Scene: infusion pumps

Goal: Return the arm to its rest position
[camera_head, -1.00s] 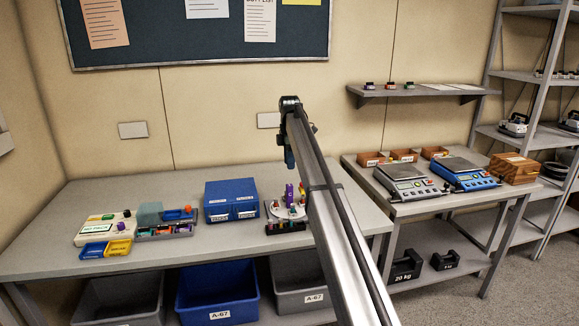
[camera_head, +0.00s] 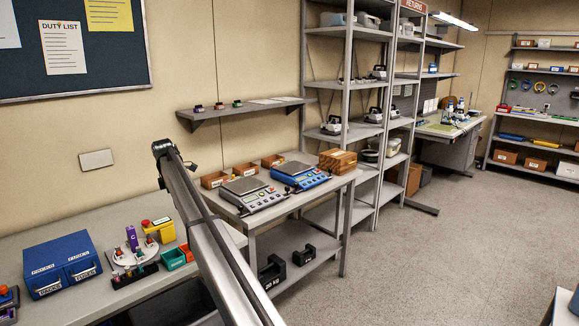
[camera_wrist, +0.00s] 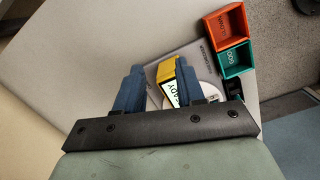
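My arm (camera_head: 205,235) stretches up from the bottom of the head view, its far end raised over the bench. My gripper (camera_wrist: 160,66) shows in the wrist view with two blue fingers spread apart. Nothing appears held between them. A yellow device with a label (camera_wrist: 168,78) shows beyond the gap, partly covered by the right finger. In the head view this yellow device (camera_head: 160,230), with a red top, sits on the bench left of my arm. The gripper's fingers are hard to make out in the head view.
A blue drawer box (camera_head: 62,265), a round stand with a purple item (camera_head: 132,238) and small green and red bins (camera_head: 173,259) occupy the bench (camera_head: 110,213). Scales (camera_head: 252,195) stand on the neighbouring table. A wall shelf (camera_head: 245,108) hangs behind my arm. Open floor (camera_head: 420,260) lies to the right.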

